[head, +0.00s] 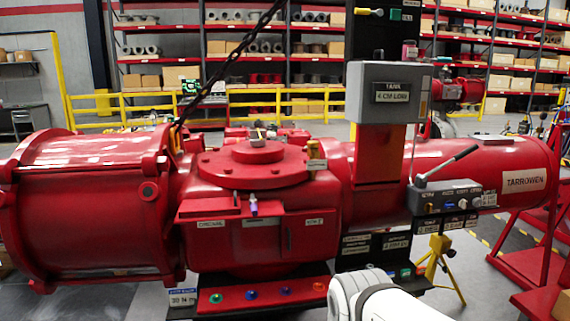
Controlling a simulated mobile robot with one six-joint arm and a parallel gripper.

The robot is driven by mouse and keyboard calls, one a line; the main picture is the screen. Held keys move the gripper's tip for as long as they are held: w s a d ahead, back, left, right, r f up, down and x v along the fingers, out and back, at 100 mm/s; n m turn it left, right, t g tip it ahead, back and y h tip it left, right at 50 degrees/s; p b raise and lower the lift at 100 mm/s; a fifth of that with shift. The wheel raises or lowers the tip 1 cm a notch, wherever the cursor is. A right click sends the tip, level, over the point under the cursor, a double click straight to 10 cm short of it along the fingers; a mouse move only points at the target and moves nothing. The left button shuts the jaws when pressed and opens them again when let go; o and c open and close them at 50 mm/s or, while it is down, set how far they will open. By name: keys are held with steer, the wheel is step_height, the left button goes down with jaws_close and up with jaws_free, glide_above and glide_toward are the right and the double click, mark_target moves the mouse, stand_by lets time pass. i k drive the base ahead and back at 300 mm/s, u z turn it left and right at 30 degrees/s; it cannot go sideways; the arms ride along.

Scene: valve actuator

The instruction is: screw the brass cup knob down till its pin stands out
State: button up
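A brass fitting (316,155) stands upright on the right side of the red centre housing (262,215), beside the round domed cover (255,165). It looks like a small cup or cylinder; I cannot make out a pin on it. A smaller brass-coloured knob (430,208) sits on the grey control block (455,197) at the right, below a lever handle. I cannot tell for certain from this view which is the brass cup knob. A white rounded link of my arm shows at the bottom centre, apart from both. My gripper is not in view.
A large red cylinder (85,205) lies at the left and a red tube (500,172) at the right. A grey box (388,92) stands above the actuator on a column. A strip with coloured buttons (262,295) runs low in front. A yellow stand (440,262) is at right.

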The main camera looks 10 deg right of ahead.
mark_target(311, 144)
steer(key=k, duration=1)
steer(key=z, duration=1)
steer(key=i, duration=1.4)
steer(key=u, duration=0.4)
steer(key=i, duration=1)
steer(key=u, duration=0.85)
